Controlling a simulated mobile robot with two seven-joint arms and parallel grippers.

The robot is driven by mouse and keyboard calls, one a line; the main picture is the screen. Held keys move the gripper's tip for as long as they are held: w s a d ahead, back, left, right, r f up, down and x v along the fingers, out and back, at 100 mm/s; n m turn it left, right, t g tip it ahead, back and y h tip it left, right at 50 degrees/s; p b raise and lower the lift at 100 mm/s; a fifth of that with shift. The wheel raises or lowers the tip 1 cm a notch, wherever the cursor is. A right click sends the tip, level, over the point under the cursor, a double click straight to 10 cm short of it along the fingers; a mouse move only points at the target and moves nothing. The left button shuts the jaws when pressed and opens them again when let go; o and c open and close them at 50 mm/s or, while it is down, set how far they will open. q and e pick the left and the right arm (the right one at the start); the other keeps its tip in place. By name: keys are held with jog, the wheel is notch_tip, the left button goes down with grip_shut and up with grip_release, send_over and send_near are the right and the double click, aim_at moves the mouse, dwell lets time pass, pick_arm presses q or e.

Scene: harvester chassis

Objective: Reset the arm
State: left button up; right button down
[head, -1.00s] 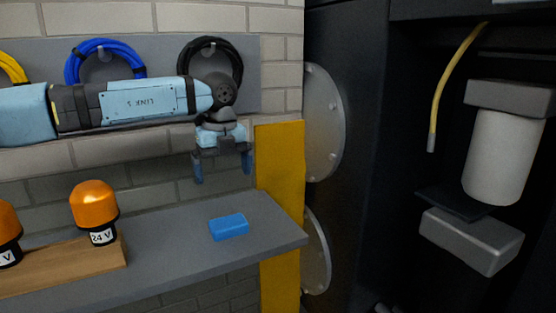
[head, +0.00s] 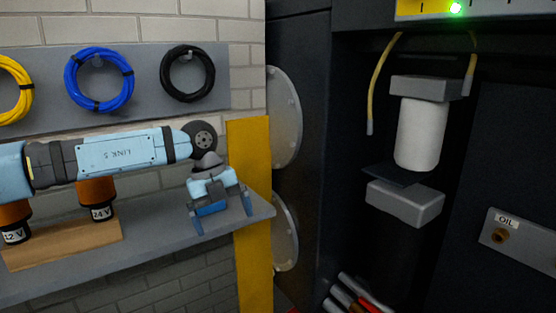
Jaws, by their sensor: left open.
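My left arm comes in from the left, with its light-blue link marked "LINK 5". My left gripper (head: 222,214) hangs from the wrist over the right end of the grey shelf (head: 150,251), fingers pointing down. Its two blue fingers are spread apart. A blue block (head: 211,209) lies on the shelf and shows between the fingers, partly hidden by the gripper. I cannot tell whether the fingers are around it or in front of it. My right gripper is not in view.
Coiled cables, including a black one (head: 166,75), hang above. Right are a yellow post (head: 252,150), a white filter cylinder (head: 422,135), a lit green lamp (head: 456,8) and an OIL port (head: 500,235).

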pick_arm(q)
jog(key=s+d+f+n+g+h, duration=0.1)
jog(key=s+d+f+h, duration=0.2)
jog(key=s+d+h, duration=0.6)
jog(key=s+d+f+n+g+h, duration=0.1)
jog(key=s+d+f+h, duration=0.3)
jog(key=s+d+h, duration=0.45)
jog(key=w+a+f+n+t+y, duration=0.1)
jog(key=a+f+n+t+y, duration=0.95)
jog(key=n+t, duration=1)
jog(key=s+a+f+n+g+y, duration=0.3)
jog(key=s+a+f, duration=0.4)
jog(key=f, duration=0.3)
jog(key=s+a+f+n+g+y, duration=0.3)
jog(key=s+a+f, duration=0.4)
jog(key=f, duration=0.3)
notch_tip(320, 180, up, 16)
jog(key=s+a+p, duration=0.1)
jog(key=p, duration=2.1)
jog(key=shift+s+a+r+y, duration=0.15)
jog(key=shift+a+r+y, duration=0.1)
jog(key=shift+y, duration=0.15)
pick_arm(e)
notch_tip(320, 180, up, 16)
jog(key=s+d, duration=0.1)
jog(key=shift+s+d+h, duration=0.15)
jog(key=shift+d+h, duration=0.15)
